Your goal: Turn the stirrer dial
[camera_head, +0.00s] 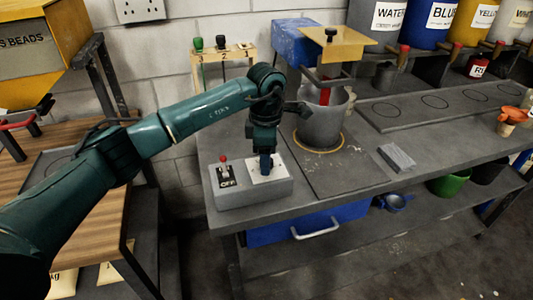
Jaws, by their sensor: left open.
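A grey control box (250,197) sits at the left end of the workbench. Its left side has a red-tipped switch (224,168) with an OFF label. Its right side has a white dial plate (277,178). My left gripper (265,165) points down over this plate, and its fingers hide the dial, so I cannot tell whether they touch it. The gripper is open. Behind the box stands the stirrer, with a grey bucket (322,126) under a yellow top plate (338,42) and a red shaft (325,96). My right gripper is not in view.
A small wooden rack (223,53) with knobs stands against the wall. A grey block (397,157) lies on the bench. Labelled drums (390,22) line the back right. A wooden table (85,190) with a yellow beads hopper (30,55) is at left.

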